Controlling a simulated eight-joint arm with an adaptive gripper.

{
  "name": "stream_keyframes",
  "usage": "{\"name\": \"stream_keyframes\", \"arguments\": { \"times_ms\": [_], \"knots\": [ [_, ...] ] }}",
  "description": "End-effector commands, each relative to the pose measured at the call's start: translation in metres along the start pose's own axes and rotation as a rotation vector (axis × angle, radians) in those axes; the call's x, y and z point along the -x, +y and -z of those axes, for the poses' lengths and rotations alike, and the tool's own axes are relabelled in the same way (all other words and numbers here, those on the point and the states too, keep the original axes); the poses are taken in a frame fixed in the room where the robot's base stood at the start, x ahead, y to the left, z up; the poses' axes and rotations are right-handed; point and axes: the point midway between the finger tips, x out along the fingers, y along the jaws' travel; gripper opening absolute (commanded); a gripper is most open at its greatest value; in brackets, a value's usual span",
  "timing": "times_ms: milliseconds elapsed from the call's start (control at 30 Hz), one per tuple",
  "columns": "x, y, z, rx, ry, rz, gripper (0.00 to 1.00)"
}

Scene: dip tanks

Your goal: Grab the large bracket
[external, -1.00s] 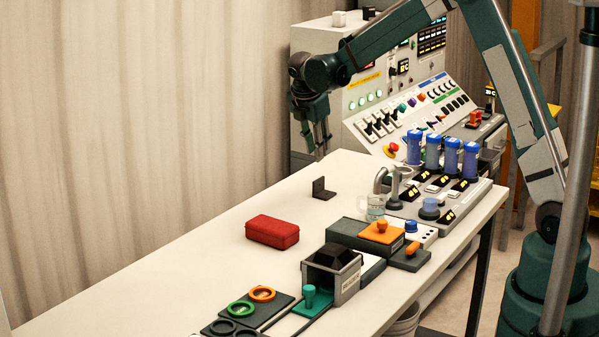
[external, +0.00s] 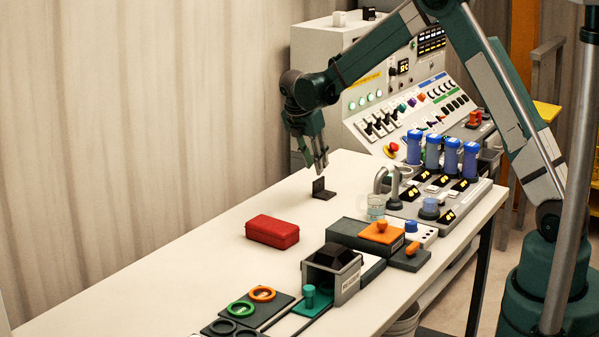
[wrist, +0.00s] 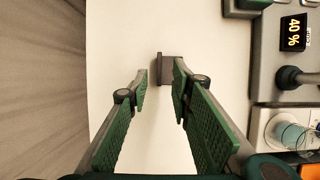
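The bracket is a small dark L-shaped piece (external: 322,190) standing on the white table, with one plate upright and one flat. My gripper (external: 319,168) hangs just above it in the external view, pointing down. In the wrist view the bracket (wrist: 167,70) shows ahead of the fingertips, close to the right finger. My gripper (wrist: 162,75) is open there, with a wide gap between its green-padded fingers and nothing held. I cannot tell from the wrist view how far the fingertips are above the bracket.
A red box (external: 272,231) lies on the table nearer the camera. The tank unit with blue cylinders (external: 432,152) and a metal faucet (external: 381,178) stand right of the bracket. A control panel (external: 400,110) rises behind. The table left of the bracket is clear.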

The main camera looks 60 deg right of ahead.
Motion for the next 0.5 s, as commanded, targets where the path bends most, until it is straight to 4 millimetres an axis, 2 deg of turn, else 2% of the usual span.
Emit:
{"name": "stream_keyframes", "arguments": {
  "times_ms": [267, 500],
  "knots": [
    [-0.021, 0.0, 0.0, -0.001, 0.0, 0.0, 0.22],
    [-0.023, 0.0, 0.0, -0.001, 0.0, 0.0, 0.22]
  ]
}}
